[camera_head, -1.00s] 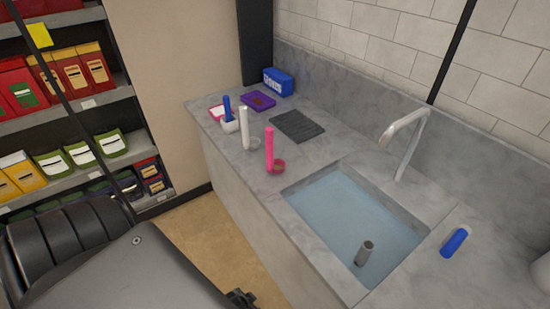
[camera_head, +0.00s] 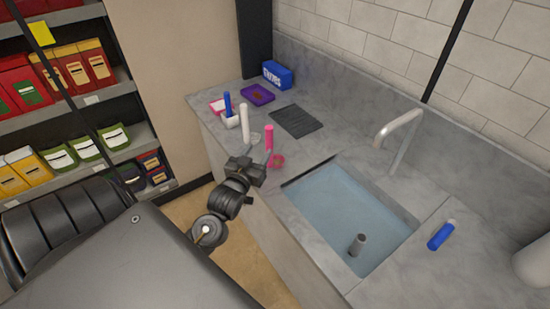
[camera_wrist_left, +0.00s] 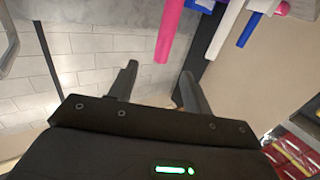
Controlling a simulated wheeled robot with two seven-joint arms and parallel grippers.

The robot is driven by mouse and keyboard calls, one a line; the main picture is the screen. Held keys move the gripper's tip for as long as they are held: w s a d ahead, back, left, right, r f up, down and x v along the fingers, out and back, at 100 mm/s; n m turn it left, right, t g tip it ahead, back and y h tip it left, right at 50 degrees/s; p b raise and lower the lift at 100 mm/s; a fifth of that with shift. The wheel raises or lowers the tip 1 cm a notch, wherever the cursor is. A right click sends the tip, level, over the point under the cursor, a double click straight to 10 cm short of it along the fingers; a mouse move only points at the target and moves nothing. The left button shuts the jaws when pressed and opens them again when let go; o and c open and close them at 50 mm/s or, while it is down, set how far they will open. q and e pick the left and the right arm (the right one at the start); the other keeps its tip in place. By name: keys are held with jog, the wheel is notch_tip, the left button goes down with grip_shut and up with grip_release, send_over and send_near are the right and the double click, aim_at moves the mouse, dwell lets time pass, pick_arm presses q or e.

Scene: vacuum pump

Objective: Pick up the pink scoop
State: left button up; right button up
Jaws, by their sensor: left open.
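The pink scoop (camera_head: 269,138) stands on the grey counter with its handle upright and its bowl low at the right. In the left wrist view the pink handle (camera_wrist_left: 171,28) shows at the top, just beyond my fingertips. My left gripper (camera_head: 257,158) is open, at the counter's front edge beside the scoop; it partly covers the scoop's lower part. In the left wrist view its two fingers (camera_wrist_left: 158,78) stand apart with nothing gripped between them. I cannot tell whether a finger touches the handle. My right gripper is not in view.
A white-handled scoop (camera_head: 245,120) and a blue one (camera_head: 228,104) stand close behind. A purple tray (camera_head: 258,95), a blue box (camera_head: 278,75) and a dark ribbed mat (camera_head: 297,122) lie farther back. The water-filled sink (camera_head: 345,210) and faucet (camera_head: 402,128) are at the right.

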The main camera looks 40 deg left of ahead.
aim_at(267, 135)
pick_arm(q)
jog(key=x, duration=0.3)
jog(key=p+x, duration=0.1)
jog(key=x, duration=0.1)
jog(key=shift+w+a+r, duration=0.2)
jog(key=shift+w, duration=0.15)
jog(key=shift+w+a+r+p, duration=0.1)
jog(key=shift+w+a+p, duration=0.1)
jog(key=shift+w+p, duration=0.3)
jog(key=p+x, duration=0.1)
jog(key=x, duration=0.2)
jog(key=shift+w+a+f, duration=0.2)
jog(key=shift+a, duration=0.05)
jog(key=shift+w+a+f, duration=0.1)
jog(key=shift+w+f, duration=0.05)
jog(key=shift+w, duration=0.2)
grip_shut()
